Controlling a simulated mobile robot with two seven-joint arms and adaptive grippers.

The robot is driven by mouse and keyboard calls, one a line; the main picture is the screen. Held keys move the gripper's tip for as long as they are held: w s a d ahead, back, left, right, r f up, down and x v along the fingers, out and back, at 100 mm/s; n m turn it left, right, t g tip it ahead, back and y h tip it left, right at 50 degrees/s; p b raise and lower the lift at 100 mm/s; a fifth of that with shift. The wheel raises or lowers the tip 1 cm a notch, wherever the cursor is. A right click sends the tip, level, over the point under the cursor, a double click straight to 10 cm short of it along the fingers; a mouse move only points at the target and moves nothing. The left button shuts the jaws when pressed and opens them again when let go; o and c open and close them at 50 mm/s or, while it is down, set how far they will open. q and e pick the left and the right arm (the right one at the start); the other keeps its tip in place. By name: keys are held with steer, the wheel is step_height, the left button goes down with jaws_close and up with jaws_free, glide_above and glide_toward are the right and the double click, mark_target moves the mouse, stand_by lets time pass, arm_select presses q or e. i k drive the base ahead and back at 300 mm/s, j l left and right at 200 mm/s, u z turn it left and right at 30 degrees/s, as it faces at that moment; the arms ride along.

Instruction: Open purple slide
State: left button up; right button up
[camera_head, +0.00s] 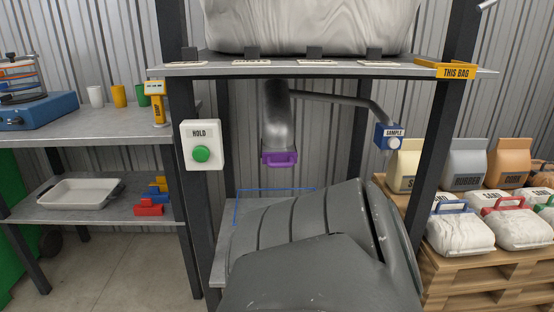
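The purple slide (280,158) is at the bottom end of a grey metal chute (277,112), which hangs under the upper shelf of the dark frame. It has a purple handle at its front. It looks seated across the chute's mouth. A large dark grey arm, mine, fills the lower middle of the view, below and to the right of the slide. No gripper fingers show, so neither gripper can be seen at the slide.
A HOLD box with a green button (201,153) is on the left post. A blue SAMPLE box (390,137) ends a side pipe on the right. A large pale bag (312,25) rests above. Bagged goods (462,232) sit on a right pallet. A grey shelf (262,211) lies below the chute.

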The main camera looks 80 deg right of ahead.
mark_target(286, 157)
steer(key=z, duration=2.5)
